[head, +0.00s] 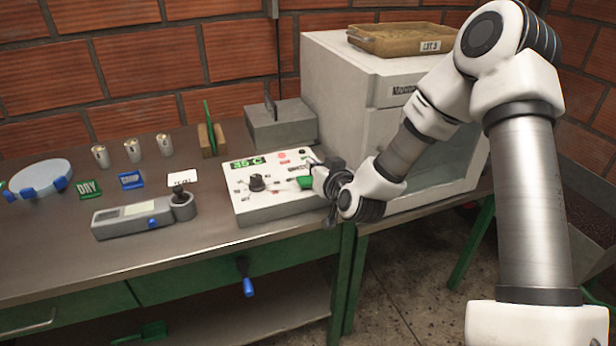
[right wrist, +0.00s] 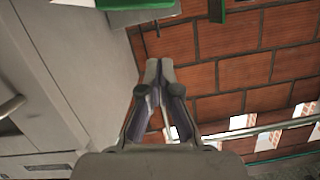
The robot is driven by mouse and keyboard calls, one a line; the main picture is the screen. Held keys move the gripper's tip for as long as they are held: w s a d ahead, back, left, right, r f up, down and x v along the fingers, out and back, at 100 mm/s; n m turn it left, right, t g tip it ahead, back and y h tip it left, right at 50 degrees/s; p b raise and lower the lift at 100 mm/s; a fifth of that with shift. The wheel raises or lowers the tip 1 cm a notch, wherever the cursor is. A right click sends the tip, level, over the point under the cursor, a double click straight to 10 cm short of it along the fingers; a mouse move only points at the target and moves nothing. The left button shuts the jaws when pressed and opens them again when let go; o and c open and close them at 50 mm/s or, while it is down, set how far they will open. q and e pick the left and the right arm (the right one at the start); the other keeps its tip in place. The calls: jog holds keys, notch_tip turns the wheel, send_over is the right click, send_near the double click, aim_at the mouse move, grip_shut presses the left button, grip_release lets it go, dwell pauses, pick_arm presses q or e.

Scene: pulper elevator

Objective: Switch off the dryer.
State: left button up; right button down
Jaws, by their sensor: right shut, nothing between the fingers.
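The control box (head: 268,205) is a white, sloped panel on the metal bench in the head view. It has a green display (head: 247,162) reading about 35 C, a black knob (head: 257,183), a small red button (head: 282,155) and a green part (head: 305,182) near its right edge. My right gripper (head: 322,172) is at the right edge of this box and partly covers it; I cannot tell whether it touches. The right wrist view shows its fingers (right wrist: 160,70) shut with nothing between them. My left gripper is not in view.
A white cabinet (head: 345,80) with a tray (head: 400,40) on top stands right of the box, partly behind my right arm. A grey block (head: 282,125), a handheld meter (head: 135,215), small cups and a round dish (head: 40,175) are on the bench (head: 60,245).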

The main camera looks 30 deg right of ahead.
aim_at(308, 184)
jog(key=shift+x, duration=1.05)
jog(key=f, duration=0.4)
jog(key=shift+a, duration=0.3)
jog(key=shift+r, duration=0.1)
